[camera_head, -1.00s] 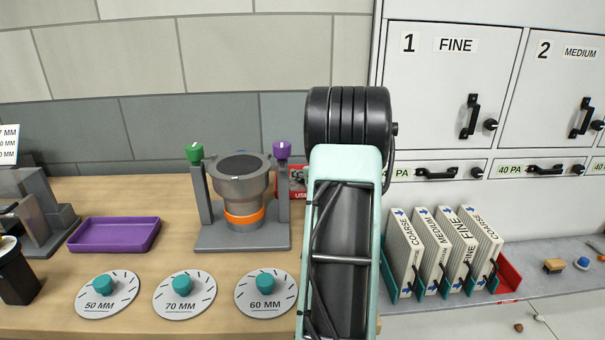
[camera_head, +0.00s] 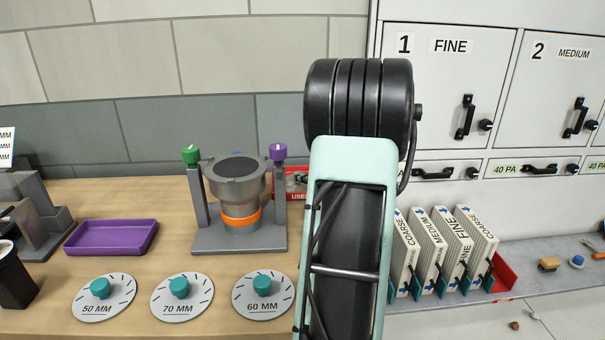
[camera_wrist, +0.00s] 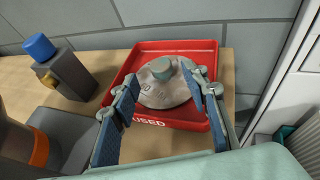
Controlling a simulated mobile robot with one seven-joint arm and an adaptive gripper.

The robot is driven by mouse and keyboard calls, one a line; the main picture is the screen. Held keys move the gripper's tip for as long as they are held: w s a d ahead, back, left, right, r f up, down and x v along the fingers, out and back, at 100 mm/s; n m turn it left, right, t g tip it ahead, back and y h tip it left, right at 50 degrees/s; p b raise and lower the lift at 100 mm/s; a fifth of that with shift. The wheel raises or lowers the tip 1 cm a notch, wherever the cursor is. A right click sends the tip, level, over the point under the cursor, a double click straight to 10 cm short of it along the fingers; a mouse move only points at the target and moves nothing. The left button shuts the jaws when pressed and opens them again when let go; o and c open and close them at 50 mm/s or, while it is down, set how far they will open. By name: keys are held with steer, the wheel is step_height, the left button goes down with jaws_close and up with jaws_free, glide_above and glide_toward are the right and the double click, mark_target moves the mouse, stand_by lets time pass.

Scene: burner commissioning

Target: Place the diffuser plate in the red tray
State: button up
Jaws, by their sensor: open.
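A burner stand (camera_head: 238,236) with green and purple knobs stands left of the tray. Discs marked 50 MM (camera_head: 103,310), 70 MM (camera_head: 182,308) and 60 MM (camera_head: 263,307) lie in front. A purple tray (camera_head: 110,237) is at left. Filters (camera_head: 440,250) stand at right.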

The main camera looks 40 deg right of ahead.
steer(key=v, duration=0.4)
stand_by(0.5)
